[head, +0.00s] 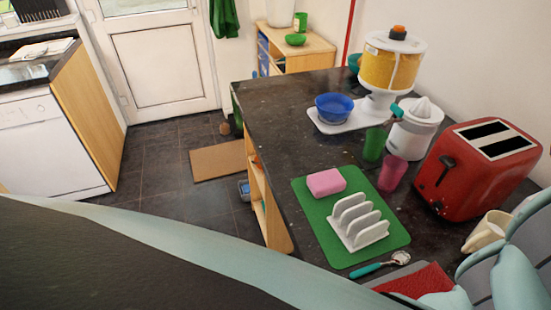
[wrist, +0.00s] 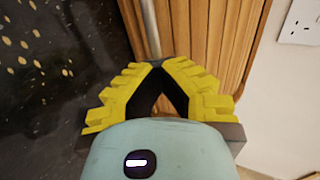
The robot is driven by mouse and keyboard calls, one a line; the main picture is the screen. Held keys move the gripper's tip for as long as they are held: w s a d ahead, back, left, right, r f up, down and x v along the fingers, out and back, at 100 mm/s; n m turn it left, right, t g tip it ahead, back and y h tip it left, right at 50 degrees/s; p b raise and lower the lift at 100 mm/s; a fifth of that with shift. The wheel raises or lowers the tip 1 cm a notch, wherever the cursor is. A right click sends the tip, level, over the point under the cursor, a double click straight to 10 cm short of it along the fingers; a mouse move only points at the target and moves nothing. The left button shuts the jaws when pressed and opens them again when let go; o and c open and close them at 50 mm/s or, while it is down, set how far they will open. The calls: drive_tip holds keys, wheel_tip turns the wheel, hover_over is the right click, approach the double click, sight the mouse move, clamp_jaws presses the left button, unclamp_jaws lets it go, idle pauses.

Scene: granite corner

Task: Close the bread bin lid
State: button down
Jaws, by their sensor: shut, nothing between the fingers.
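A slatted wooden surface (wrist: 222,45), which looks like the bread bin's lid, fills the upper middle of the wrist view. A pale metal bar (wrist: 149,25) runs along it and meets my gripper's tips in the picture. My gripper (wrist: 158,62), with yellow stepped fingers, is shut and empty right in front of the slats. I cannot tell whether it touches the bar or the wood. The bread bin does not show in the head view, so how far the lid is open cannot be told.
Dark speckled granite (wrist: 50,70) lies left of the slats; a wall socket (wrist: 298,22) is at right. On the counter in the head view are a red toaster (head: 470,185), a juicer (head: 413,135), cups, and a toast rack (head: 358,225) on a green mat (head: 318,228).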

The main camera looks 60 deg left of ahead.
drive_tip(key=shift+a+f+b, duration=0.1)
drive_tip(key=shift+f+b, duration=0.2)
drive_tip(key=shift+f, duration=0.2)
drive_tip(key=shift+s+f, duration=0.1)
drive_tip(key=shift+f, duration=0.15)
drive_tip(key=c, duration=1.1)
unclamp_jaws()
drive_tip(key=shift+r, duration=0.15)
drive_tip(key=shift+o, duration=0.2)
drive_tip(key=shift+r, duration=0.15)
drive_tip(key=shift+s+r, duration=0.3)
drive_tip(key=shift+s, duration=0.1)
drive_tip(key=v, duration=0.9)
drive_tip(key=shift+s, duration=0.25)
drive_tip(key=shift+s+a+r, duration=0.3)
drive_tip(key=shift+s+r, duration=0.1)
drive_tip(key=shift+s, duration=0.15)
